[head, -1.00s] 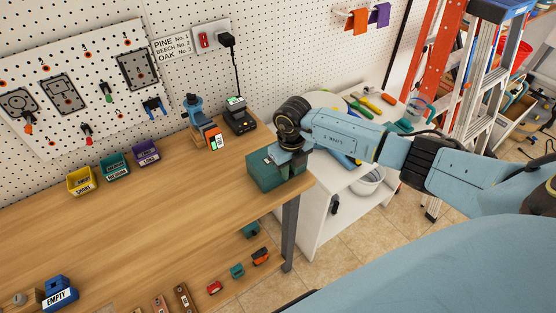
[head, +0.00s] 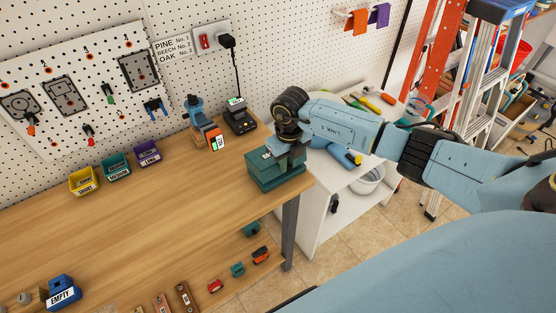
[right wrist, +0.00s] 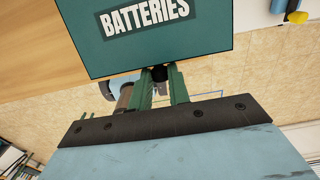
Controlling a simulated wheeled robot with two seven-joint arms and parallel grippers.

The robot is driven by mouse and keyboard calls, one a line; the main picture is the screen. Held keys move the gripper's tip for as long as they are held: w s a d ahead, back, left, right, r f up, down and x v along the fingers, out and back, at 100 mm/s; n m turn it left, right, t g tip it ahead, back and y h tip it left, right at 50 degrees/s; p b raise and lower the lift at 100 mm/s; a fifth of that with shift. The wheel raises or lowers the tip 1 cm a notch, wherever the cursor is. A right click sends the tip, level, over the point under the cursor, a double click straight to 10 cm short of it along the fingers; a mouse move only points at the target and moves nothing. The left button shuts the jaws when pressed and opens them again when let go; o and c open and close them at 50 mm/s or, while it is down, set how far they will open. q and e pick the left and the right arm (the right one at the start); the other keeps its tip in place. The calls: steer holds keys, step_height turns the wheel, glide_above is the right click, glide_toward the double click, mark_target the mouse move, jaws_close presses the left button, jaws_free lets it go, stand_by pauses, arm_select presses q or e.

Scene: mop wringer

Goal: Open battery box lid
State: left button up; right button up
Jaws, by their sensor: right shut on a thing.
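The teal battery box (head: 272,181) stands at the right end of the wooden bench. Its lid (head: 259,158) appears a little raised, with a line between lid and body. In the right wrist view the lid (right wrist: 160,50) fills the top and reads "BATTERIES". My right gripper (head: 291,157) is at the box's right side, partly hidden by my wrist. In the right wrist view its green fingers (right wrist: 161,77) are shut on a small dark tab at the lid's edge. The inside of the box is hidden. My left gripper is out of view.
Yellow (head: 84,181), teal and purple bins line the back of the bench. A white side table (head: 318,205) is to the right. The bench middle is clear.

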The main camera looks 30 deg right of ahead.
steer(key=shift+w+r, duration=0.8)
steer(key=shift+r, duration=0.35)
steer(key=shift+w+a+r, duration=0.15)
steer(key=shift+w+r, duration=0.8)
steer(key=shift+w+r, duration=0.1)
steer(key=shift+w, duration=0.05)
steer(key=shift+w+r+b, duration=0.65)
steer(key=shift+w+b, duration=0.05)
steer(key=shift+w, duration=0.3)
